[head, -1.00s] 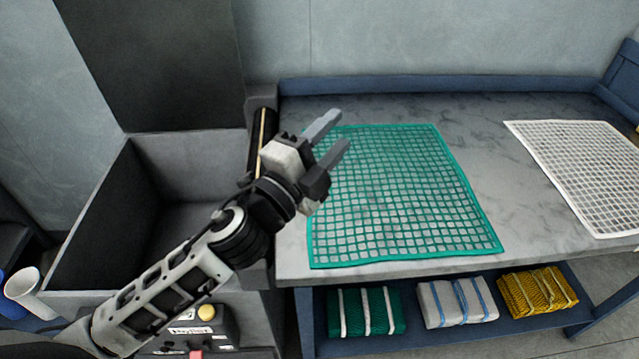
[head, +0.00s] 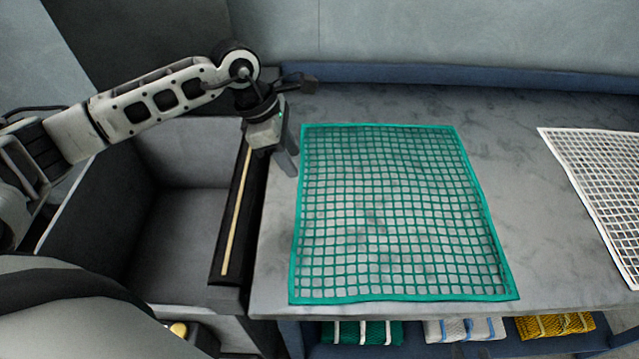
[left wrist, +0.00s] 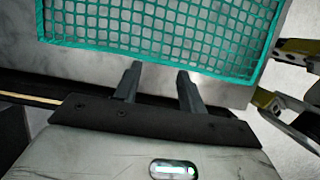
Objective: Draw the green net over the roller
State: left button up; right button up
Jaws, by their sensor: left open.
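The green net (head: 395,215) lies flat on the grey table, its left edge a short way in from the table's left side. The roller, a long dark bar with a tan strip (head: 236,215), runs along the table's left edge. My left gripper (head: 291,158) points down by the net's far left corner, between roller and net. In the left wrist view its fingers (left wrist: 158,82) are apart with nothing between them, and the green net (left wrist: 165,32) lies just past the tips. I cannot tell how high the tips are.
A dark open bin (head: 180,225) stands left of the roller. A white net (head: 605,180) lies on the table at the right, with bare table (head: 500,165) between the nets. Folded green, white and yellow nets (head: 555,325) sit on the shelf below. A blue rail (head: 450,78) edges the back.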

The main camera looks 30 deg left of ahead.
aim_at(313, 197)
pick_arm(q)
jog(key=x, duration=0.1)
jog(key=b+x, duration=0.1)
jog(key=x, duration=0.1)
jog(key=shift+s, duration=0.2)
jog(key=b+x, duration=0.3)
jog(key=x, duration=0.2)
jog(key=shift+w+d+f+b, duration=0.15)
jog(key=shift+f+b, duration=0.35)
jog(key=shift+b, duration=0.1)
jog(key=shift+d+f, duration=0.1)
jog(key=shift+f, duration=0.05)
pick_arm(e)
jog(key=f, duration=0.2)
jog(key=a+f, duration=0.1)
jog(key=shift+s+f+y, duration=0.1)
jog(key=shift+s+y, duration=0.2)
pick_arm(q)
jog(key=shift+f, duration=0.1)
grip_shut()
pick_arm(e)
jog(key=shift+s+a, duration=0.1)
